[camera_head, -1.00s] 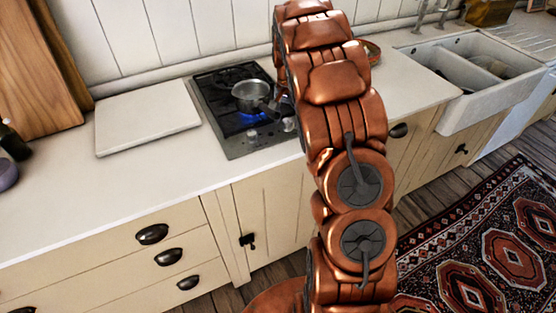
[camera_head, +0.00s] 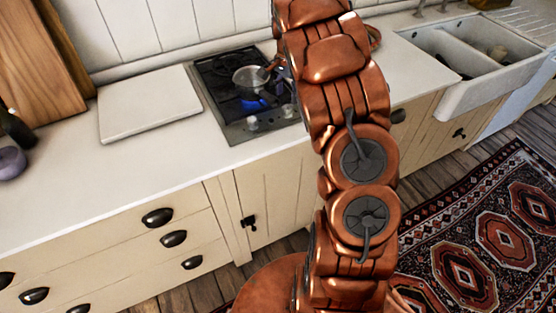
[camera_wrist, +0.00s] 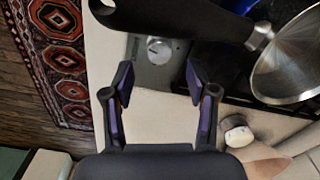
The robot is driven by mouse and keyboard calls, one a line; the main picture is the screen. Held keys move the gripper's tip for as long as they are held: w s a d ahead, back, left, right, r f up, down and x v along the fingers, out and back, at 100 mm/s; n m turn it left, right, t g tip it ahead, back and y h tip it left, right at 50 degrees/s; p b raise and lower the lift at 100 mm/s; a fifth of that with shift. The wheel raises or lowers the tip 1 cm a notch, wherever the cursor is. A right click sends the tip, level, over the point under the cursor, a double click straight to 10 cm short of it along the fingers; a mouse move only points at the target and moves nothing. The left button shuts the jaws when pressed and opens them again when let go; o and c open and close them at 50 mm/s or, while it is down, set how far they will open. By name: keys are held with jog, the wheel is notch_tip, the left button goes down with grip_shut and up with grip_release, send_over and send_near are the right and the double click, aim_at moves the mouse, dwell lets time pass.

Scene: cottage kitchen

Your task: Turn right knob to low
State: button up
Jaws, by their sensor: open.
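The stove (camera_head: 235,130) has two knobs at its front edge in the head view: the left knob (camera_head: 252,123) and the right knob (camera_head: 288,111), which is close beside my arm. In the wrist view my gripper (camera_wrist: 158,80) is open and empty. A pale round knob (camera_wrist: 158,48) on the grey panel shows between and beyond its fingertips, apart from them. I take it to be the right knob.
A white board (camera_head: 145,103) lies on the counter to the left; the sink (camera_head: 470,65) is to the right.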

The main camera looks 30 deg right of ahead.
aim_at(287, 108)
notch_tip(287, 108, up, 2)
jog(key=shift+r+b, duration=0.25)
jog(key=shift+b, duration=0.1)
jog(key=shift+s+a+r, duration=0.1)
jog(key=shift+r, duration=0.25)
jog(key=s+a+n+b, duration=0.2)
jog(key=s+a+n, duration=0.2)
jog(key=s+a, duration=0.5)
jog(key=s+a+r+n+g+b, duration=0.1)
jog(key=s+a+n, duration=0.4)
jog(key=s, duration=0.9)
jog(key=shift+s+a+r+b, duration=0.3)
jog(key=shift+a+b, duration=0.6)
jog(key=shift+a, duration=0.95)
jog(key=shift+s+f, duration=0.1)
jog(key=s+a+f+n, duration=0.1)
jog(key=s+a+n, duration=0.2)
jog(key=s, duration=0.4)
jog(key=s+a+f+n, duration=0.2)
jog(key=s+n, duration=0.1)
jog(key=s, duration=0.4)
jog(key=shift+s+a+f+g, duration=0.15)
jog(key=shift+s+a+g, duration=0.15)
jog(key=shift+a+g, duration=0.1)
